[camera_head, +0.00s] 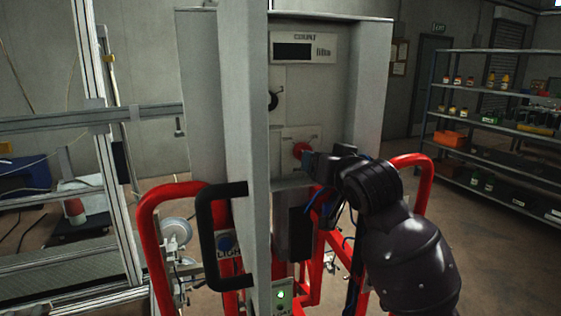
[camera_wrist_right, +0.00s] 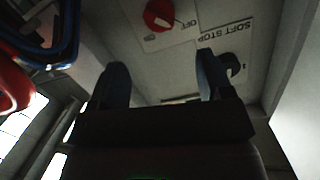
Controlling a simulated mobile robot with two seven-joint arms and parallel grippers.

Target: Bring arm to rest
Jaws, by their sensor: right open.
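My right arm (camera_head: 410,255) comes in from the lower right in the head view and reaches toward the front of a grey cabinet (camera_head: 360,60). My right gripper (camera_head: 313,163) is just below and right of a red knob (camera_head: 301,149), partly hidden by the wrist. In the right wrist view the two blue fingertips of the gripper (camera_wrist_right: 161,72) are apart with nothing between them. The red knob (camera_wrist_right: 158,14) is beyond them, beside an "OFF" label. A dark round knob (camera_wrist_right: 231,63) under a "SOFT STOP" label is behind the right fingertip. My left gripper is not in view.
The cabinet's open door (camera_head: 245,130), with a black handle (camera_head: 207,235), stands left of the arm. Red tube rails (camera_head: 420,165) flank the cabinet, one close to my arm. A shelf rack (camera_head: 490,120) stands at the right. Open floor lies between the rack and my arm.

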